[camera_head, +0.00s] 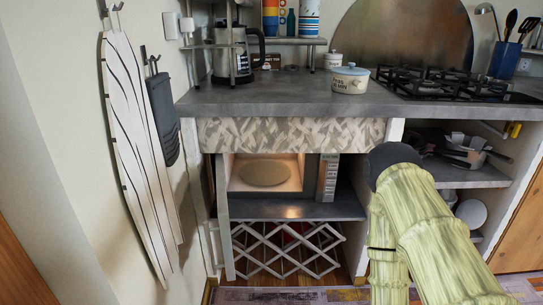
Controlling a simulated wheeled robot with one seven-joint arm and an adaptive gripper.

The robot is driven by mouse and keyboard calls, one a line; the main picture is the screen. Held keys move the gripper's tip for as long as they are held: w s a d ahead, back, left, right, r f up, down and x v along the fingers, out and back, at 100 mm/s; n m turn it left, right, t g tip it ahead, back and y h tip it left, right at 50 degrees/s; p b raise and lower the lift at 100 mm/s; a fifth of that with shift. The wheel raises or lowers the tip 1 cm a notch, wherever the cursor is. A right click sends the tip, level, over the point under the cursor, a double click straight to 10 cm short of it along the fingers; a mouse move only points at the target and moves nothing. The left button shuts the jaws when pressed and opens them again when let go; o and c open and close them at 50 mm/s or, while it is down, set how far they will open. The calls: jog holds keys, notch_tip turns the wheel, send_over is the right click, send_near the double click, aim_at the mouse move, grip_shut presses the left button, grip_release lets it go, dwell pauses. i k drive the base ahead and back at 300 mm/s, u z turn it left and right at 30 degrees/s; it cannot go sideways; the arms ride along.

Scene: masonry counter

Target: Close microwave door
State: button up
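The microwave (327,178) sits on a shelf under the counter, with its lit cavity and round turntable plate (265,174) showing. Its control panel is on the right side of the front. The microwave door (223,220) stands open at the left, swung out toward me and seen nearly edge-on as a narrow pale strip. My arm, with a pale green streaked surface and a dark joint, rises at the right, apart from the door in the picture. My gripper is not in view, so its opening and contents cannot be told.
A grey counter (280,100) holds a coffee maker (232,55), a lidded pot (350,79) and a gas hob (430,82). A lattice rack (285,250) is below the microwave. An ironing board (140,150) hangs on the left wall. Shelves with dishes are at right.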

aim_at(223, 212)
jog(key=u, duration=1.25)
jog(key=k, duration=1.5)
jog(key=z, duration=0.15)
jog(key=i, duration=0.95)
jog(key=u, duration=0.05)
